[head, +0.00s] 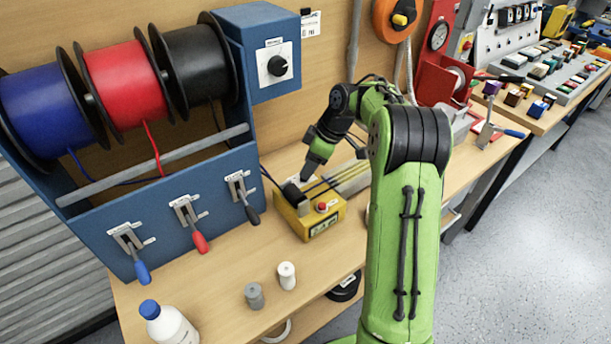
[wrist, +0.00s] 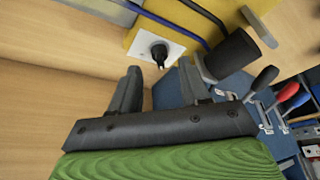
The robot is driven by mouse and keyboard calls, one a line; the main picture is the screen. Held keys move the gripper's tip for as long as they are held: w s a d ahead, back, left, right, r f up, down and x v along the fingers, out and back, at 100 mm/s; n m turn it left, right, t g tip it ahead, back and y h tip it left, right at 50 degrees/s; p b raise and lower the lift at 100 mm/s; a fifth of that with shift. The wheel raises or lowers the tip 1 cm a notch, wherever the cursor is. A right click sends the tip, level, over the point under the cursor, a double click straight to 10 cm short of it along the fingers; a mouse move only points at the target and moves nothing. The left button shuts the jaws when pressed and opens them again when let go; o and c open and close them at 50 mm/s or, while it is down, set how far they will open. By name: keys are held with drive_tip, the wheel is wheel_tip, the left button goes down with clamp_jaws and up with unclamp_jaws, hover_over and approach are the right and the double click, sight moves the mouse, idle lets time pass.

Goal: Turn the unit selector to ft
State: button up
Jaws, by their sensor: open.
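A small black knob (wrist: 160,52) sits on a white plate (wrist: 148,40) on the yellow measuring device (wrist: 185,18) in the wrist view. It looks like the unit selector; its markings are too small to read. My gripper (wrist: 158,68) is open. Its two fingers point at the knob, one to each side in the picture, with the knob just beyond the tips and apparently untouched. In the head view my gripper (head: 304,178) is low over the back left of the yellow device (head: 318,222), where it hides the knob.
A blue stand (head: 90,225) with wire spools and levers is at left. Its blue box (head: 262,90) bears another black knob (head: 277,65). A black cylinder (wrist: 232,52) is close to my right finger in the wrist view. Bottles stand at the front.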

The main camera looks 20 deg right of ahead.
drive_tip(key=x, duration=0.3)
clamp_jaws()
drive_tip(key=shift+m+b, duration=0.3)
drive_tip(key=shift+b, duration=0.05)
drive_tip(key=m+t+h+b, duration=0.1)
drive_tip(key=m, duration=0.1)
drive_tip(key=shift+a+m, duration=0.1)
drive_tip(key=shift+m, duration=0.3)
drive_tip(key=m+h, duration=0.1)
drive_tip(key=m, duration=0.3)
drive_tip(key=shift+s+a+r+t+h+b, duration=0.1)
drive_tip(key=shift+a+t+h+b, duration=0.05)
drive_tip(key=shift+t+h+b, duration=0.2)
drive_tip(key=m+h, duration=0.1)
drive_tip(key=m, duration=0.4)
drive_tip(key=shift+a+h, duration=0.1)
drive_tip(key=shift+h, duration=0.25)
drive_tip(key=shift+m+h+p, duration=0.55)
drive_tip(key=shift+m+h, duration=0.15)
drive_tip(key=shift+m, duration=1.1)
